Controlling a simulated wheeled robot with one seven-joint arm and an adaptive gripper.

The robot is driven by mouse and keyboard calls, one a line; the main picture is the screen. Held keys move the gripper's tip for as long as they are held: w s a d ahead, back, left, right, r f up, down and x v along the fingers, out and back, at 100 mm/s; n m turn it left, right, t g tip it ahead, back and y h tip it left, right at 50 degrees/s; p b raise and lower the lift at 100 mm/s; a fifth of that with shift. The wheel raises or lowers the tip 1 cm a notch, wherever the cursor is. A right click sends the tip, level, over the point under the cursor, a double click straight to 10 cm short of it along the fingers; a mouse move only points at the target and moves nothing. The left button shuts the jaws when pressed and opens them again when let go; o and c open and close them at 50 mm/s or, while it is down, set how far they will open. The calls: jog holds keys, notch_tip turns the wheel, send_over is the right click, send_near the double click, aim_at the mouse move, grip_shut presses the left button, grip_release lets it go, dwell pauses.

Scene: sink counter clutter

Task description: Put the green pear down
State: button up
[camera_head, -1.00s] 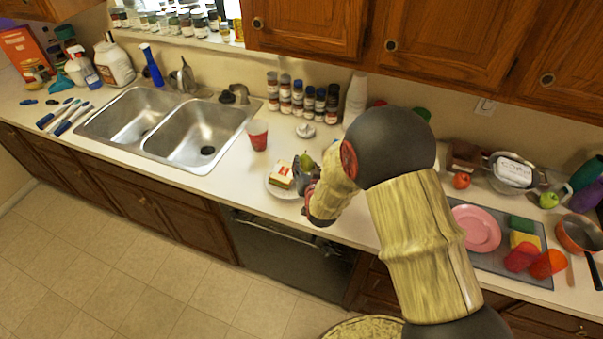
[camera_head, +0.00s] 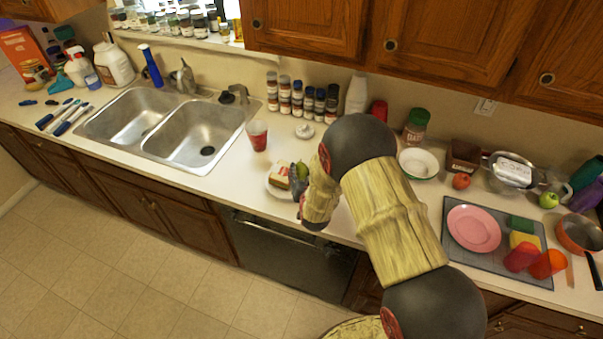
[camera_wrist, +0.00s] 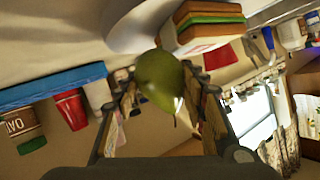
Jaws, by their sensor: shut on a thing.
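The green pear (camera_head: 302,169) is held by my gripper (camera_head: 298,181) at the right edge of a white plate (camera_head: 281,192). In the wrist view the pear (camera_wrist: 160,80) sits between the two fingers of my gripper (camera_wrist: 165,95), which are shut on it. A sandwich (camera_head: 279,173) lies on the plate, just left of the pear. The sandwich (camera_wrist: 208,28) and plate (camera_wrist: 138,22) also show in the wrist view beyond the pear. I cannot tell whether the pear touches the plate. My wrist hides part of the plate's right side.
A red cup (camera_head: 257,135) stands behind the plate, and the double sink (camera_head: 190,135) is to its left. Spice bottles (camera_head: 297,97) line the wall. A pink plate (camera_head: 473,229) lies on a grey mat at right. Bare counter lies left of the plate.

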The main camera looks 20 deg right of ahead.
jog(key=shift+f+b, duration=0.35)
jog(key=shift+b, duration=0.05)
jog(key=shift+f, duration=0.2)
jog(key=o, duration=1.3)
jog(key=shift+c, duration=0.2)
jog(key=shift+r, duration=0.1)
